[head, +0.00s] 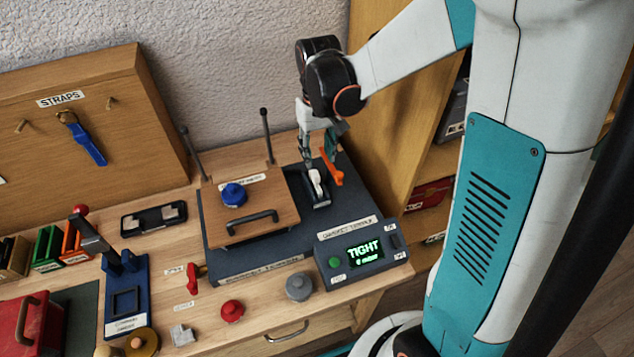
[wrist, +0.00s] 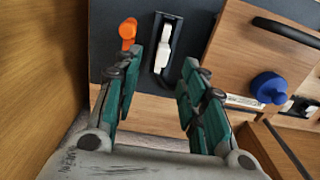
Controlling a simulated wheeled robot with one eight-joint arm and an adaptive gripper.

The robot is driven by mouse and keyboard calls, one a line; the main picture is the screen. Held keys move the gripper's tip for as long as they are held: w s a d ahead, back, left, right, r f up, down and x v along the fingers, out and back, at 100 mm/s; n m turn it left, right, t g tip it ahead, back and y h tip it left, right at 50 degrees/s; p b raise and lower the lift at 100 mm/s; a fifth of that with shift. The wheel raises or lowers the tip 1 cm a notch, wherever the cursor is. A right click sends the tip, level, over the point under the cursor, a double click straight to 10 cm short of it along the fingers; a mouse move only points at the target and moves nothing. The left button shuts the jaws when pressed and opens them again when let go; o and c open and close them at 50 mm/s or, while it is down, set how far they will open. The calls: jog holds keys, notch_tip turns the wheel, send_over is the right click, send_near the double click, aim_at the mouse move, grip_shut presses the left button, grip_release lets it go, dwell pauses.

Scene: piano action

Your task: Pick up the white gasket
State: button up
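The white gasket (wrist: 163,48) lies in a narrow dark holder (wrist: 177,29), as seen in the wrist view. In the head view the white gasket (head: 316,182) shows as a small white piece in the dark holder, right of the wooden lid. My gripper (wrist: 155,83) is open and empty, its two green-padded fingers spread to either side below the gasket in the wrist view. In the head view my gripper (head: 318,165) hangs above and close to the holder. I cannot tell whether a fingertip touches it.
An orange lever (wrist: 127,33) stands just left of the holder. A wooden lid (head: 250,205) with a blue knob (head: 233,195) and dark handle is on the other side. A console (head: 362,250) reading "TIGHT" sits in front. A wooden cabinet side (head: 385,130) rises at the right.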

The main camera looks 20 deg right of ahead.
aim_at(315, 173)
notch_tip(315, 173, down, 4)
jog(key=shift+f+b, duration=0.1)
jog(key=shift+b, duration=0.3)
jog(key=shift+w+a+f+b, duration=0.2)
jog(key=shift+f+b, duration=0.3)
jog(key=shift+f, duration=0.8)
jog(key=shift+w+a+f+b, duration=0.15)
jog(key=shift+f+b, duration=0.35)
jog(key=shift+f, duration=0.8)
jog(key=shift+d, duration=0.1)
jog(key=shift+c, duration=0.5)
grip_shut()
